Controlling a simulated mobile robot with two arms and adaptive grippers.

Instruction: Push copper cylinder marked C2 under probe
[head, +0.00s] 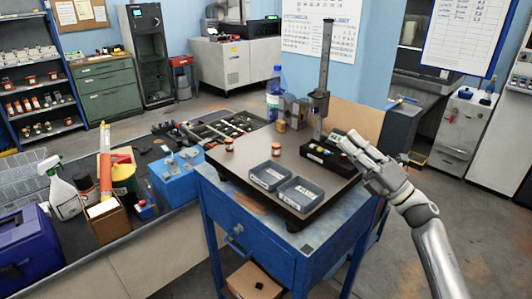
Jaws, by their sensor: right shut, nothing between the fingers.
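A small copper-coloured cylinder with a pale label (229,144) stands near the back left of the dark plate (232,165) on the blue bench. A second, similar small cylinder (276,149) stands to its right, nearer the plate's middle. The marks are too small to read, so I cannot tell which is C2. The probe tip is not clear. My right gripper (348,139) is shut and empty over the plate's right side, apart from both cylinders. My left gripper is out of view.
A black box with buttons (328,157) sits beside my right gripper. A water bottle (274,92) stands behind. A cluttered side table (170,225) is on the left.

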